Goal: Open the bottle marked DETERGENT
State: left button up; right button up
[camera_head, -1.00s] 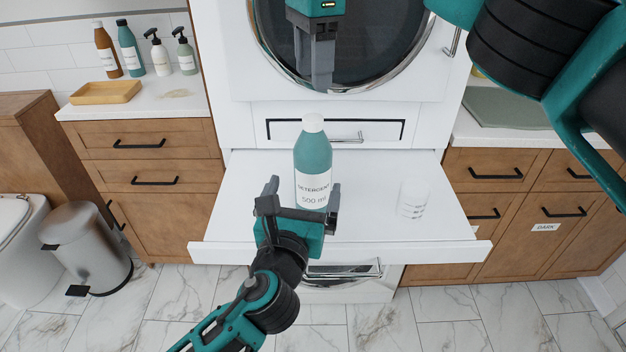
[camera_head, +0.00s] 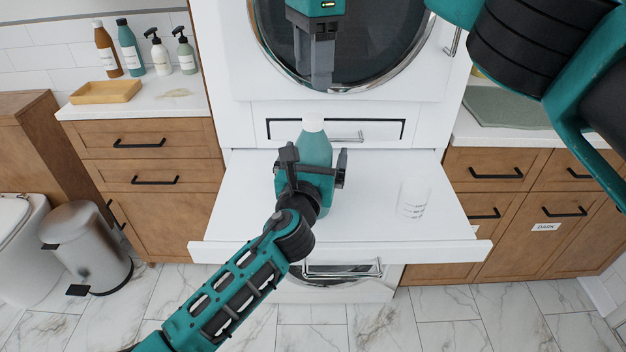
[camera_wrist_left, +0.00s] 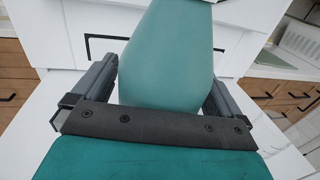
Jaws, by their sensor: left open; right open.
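The teal detergent bottle (camera_head: 314,150) with a white cap (camera_head: 313,123) stands upright on the white pull-out shelf. My left gripper (camera_head: 315,160) is open, with one finger on each side of the bottle's body. The left wrist view shows the bottle (camera_wrist_left: 168,60) between the two spread fingers (camera_wrist_left: 160,88), with no clear grip on it. The bottle's label is hidden behind the gripper in the head view. My right gripper (camera_head: 313,80) hangs open above and behind the bottle, in front of the round door.
A clear measuring cup (camera_head: 412,200) stands on the shelf (camera_head: 370,235) to the right. The round-doored machine (camera_head: 240,60) rises behind. Several bottles (camera_head: 130,48) and a wooden tray (camera_head: 105,92) sit on the left counter. The shelf's right side is mostly free.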

aim_at(313, 117)
pick_arm(q)
jog(key=c, duration=1.6)
grip_shut()
pick_arm(e)
jog(key=m, duration=0.9)
jog(key=shift+m, duration=0.3)
jog(key=m, duration=1.4)
jog(key=shift+m, duration=0.3)
jog(key=m, duration=1)
jog(key=shift+m, duration=0.3)
jog(key=m, duration=0.5)
jog(key=shift+m, duration=0.3)
jog(key=shift+f, duration=4)
